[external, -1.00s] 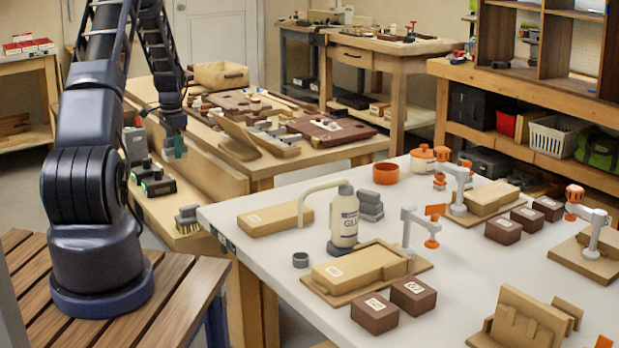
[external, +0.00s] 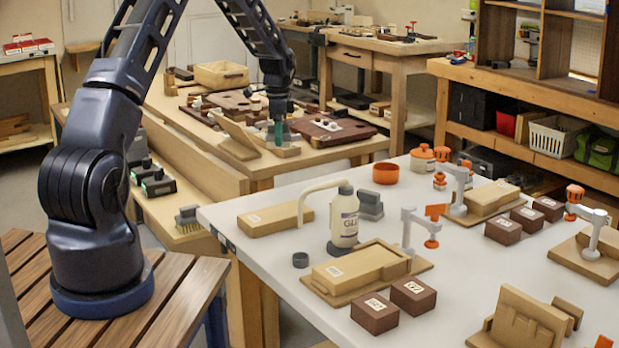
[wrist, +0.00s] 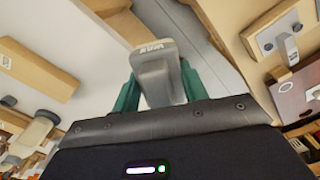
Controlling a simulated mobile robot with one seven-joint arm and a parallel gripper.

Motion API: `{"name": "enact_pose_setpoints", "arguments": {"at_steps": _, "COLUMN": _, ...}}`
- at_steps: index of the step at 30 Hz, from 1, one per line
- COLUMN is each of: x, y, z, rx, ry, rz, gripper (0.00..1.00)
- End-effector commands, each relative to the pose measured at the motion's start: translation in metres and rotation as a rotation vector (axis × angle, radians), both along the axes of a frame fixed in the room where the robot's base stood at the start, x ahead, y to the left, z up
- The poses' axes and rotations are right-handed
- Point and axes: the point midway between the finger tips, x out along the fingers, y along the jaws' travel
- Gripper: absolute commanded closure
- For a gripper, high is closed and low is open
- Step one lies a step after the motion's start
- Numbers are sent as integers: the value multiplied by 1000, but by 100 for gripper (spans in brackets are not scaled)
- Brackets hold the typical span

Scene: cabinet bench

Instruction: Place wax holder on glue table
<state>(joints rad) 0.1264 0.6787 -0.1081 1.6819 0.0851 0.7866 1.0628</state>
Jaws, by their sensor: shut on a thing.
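My gripper (external: 278,132), with teal fingers, is over the near right end of the wooden bench. In the wrist view my gripper (wrist: 158,92) is shut on a grey block with a small label (wrist: 155,70), which looks like the wax holder. In the external view I cannot separate the held block from the grey pieces beneath it. The glue table (external: 300,190) is the white-topped table at the front right, apart from the gripper. A white glue bottle (external: 344,218) stands upright on it.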

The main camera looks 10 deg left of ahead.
Motion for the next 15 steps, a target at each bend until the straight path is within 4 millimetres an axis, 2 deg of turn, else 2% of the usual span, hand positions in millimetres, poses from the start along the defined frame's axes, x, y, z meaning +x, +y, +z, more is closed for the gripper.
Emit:
{"name": "enact_pose_setpoints", "arguments": {"at_steps": 1, "x": -5, "y": -24, "z": 5, "rx": -1, "ry": -1, "rz": -40, "gripper": 83}}
{"name": "enact_pose_setpoints", "arguments": {"at_steps": 3, "x": -12, "y": -54, "z": 10, "rx": -1, "ry": -1, "rz": -92, "gripper": 83}}
{"name": "enact_pose_setpoints", "arguments": {"at_steps": 8, "x": -33, "y": -120, "z": 22, "rx": -2, "ry": -2, "rz": -209, "gripper": 83}}
{"name": "enact_pose_setpoints", "arguments": {"at_steps": 15, "x": -76, "y": -215, "z": 40, "rx": -1, "ry": -2, "rz": -386, "gripper": 83}}
